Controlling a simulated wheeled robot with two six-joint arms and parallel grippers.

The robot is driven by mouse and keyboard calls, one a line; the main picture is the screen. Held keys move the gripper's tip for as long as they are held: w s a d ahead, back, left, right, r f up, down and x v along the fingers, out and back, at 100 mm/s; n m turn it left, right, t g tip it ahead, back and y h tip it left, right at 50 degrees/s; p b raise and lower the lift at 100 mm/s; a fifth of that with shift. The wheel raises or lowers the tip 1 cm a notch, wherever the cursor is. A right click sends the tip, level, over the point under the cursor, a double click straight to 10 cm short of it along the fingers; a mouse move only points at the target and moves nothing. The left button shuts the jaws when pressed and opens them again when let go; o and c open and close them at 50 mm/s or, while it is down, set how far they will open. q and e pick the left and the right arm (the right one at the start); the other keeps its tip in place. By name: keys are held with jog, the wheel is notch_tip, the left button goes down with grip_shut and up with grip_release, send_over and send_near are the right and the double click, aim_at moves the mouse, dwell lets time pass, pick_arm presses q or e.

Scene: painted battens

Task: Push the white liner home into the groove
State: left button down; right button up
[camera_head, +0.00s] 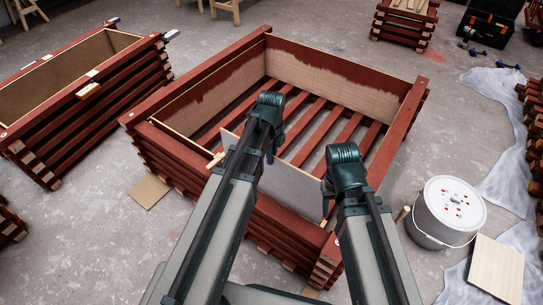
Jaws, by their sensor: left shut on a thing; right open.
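The white liner (291,190) is a pale flat panel standing tilted along the near side of the red batten crate (289,225). Its left end (229,140) shows beyond my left arm. My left gripper (270,154) is at the liner's upper edge and shut on it; the fingers are mostly hidden by the wrist. My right gripper (326,196) is open at the liner's right end. Whether it touches the liner I cannot tell. The groove is hidden behind the liner and my arms, so how deep the liner sits cannot be seen.
Tan liners with dark red paint (325,72) line other sides of the crate; its slatted floor is bare. A second red crate (85,95) stands left. A white bucket (446,212) and pale board (497,268) are at right. A brown cardboard piece (149,191) lies left.

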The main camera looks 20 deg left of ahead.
pick_arm(q)
jog(key=b, duration=1.2)
send_near(271, 186)
jog(key=shift+w+f, duration=0.2)
jog(key=shift+f, duration=2.35)
pick_arm(e)
notch_tip(271, 186, down, 12)
dwell(0.9)
pick_arm(q)
jog(key=shift+f+b, duration=2.5)
jog(key=shift+b, duration=0.05)
pick_arm(e)
jog(key=shift+w+f, duration=0.1)
jog(key=shift+f, duration=2.45)
pick_arm(q)
jog(key=shift+f+b, duration=0.2)
jog(key=shift+b, duration=0.1)
pick_arm(e)
jog(key=shift+f, duration=0.2)
